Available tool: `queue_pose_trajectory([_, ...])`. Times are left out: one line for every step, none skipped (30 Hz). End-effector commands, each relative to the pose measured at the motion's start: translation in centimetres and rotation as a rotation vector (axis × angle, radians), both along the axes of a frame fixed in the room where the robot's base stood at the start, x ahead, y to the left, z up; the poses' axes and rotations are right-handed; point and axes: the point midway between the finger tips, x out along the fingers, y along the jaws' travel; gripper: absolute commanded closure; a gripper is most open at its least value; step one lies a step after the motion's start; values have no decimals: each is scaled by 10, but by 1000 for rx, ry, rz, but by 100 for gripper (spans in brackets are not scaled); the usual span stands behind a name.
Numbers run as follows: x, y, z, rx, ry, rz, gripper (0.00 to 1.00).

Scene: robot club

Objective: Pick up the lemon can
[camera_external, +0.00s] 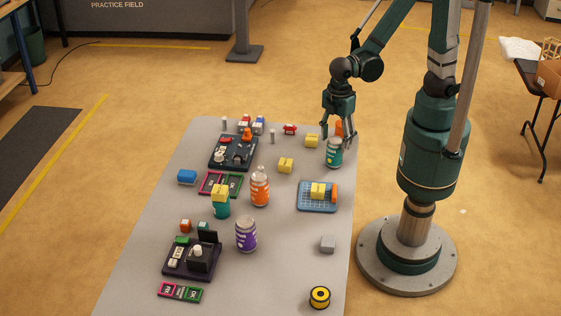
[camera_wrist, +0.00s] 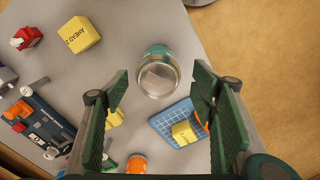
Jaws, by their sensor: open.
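No can in view is plainly yellow, and the can labels are too small to read. A teal can (camera_external: 334,155) with a lighter band stands upright near the right table edge. In the wrist view this teal can (camera_wrist: 158,72) shows its round metal top, between and just beyond my fingertips. My gripper (camera_external: 338,130) is open and points down at this can; the wrist view shows its two fingers (camera_wrist: 158,90) apart with nothing held. An orange can (camera_external: 260,188) and a purple can (camera_external: 246,235) stand mid-table. Another teal can (camera_external: 221,208) has a yellow block on top.
Yellow blocks (camera_external: 286,165) lie near the teal can. A blue grid tray (camera_external: 304,204) holds a yellow block and an orange piece. A dark toy set (camera_external: 220,158) stands at the far left.

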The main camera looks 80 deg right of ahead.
Motion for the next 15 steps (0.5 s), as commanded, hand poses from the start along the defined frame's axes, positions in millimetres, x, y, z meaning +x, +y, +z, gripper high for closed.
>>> queue_pose_trajectory([0, 0, -5, 0, 0, 0, 43])
queue_pose_trajectory([0, 0, -7, 0, 0, 0, 43])
queue_pose_trajectory([0, 0, -9, 0, 0, 0, 43])
queue_pose_trajectory([0, 0, -10, 0, 0, 0, 43])
queue_pose_trajectory([0, 0, -11, 0, 0, 0, 43])
queue_pose_trajectory([0, 0, -12, 0, 0, 0, 43])
queue_pose_trajectory([0, 0, -12, 0, 0, 0, 43])
queue_pose_trajectory([0, 0, -12, 0, 0, 0, 43])
queue_pose_trajectory([0, 0, -12, 0, 0, 0, 43])
queue_pose_trajectory([0, 0, -12, 0, 0, 0, 43])
queue_pose_trajectory([0, 0, -12, 0, 0, 0, 43])
queue_pose_trajectory([0, 0, -12, 0, 0, 0, 43])
queue_pose_trajectory([0, 0, -12, 0, 0, 0, 43])
queue_pose_trajectory([0, 0, -12, 0, 0, 0, 43])
queue_pose_trajectory([0, 0, -12, 0, 0, 0, 43])
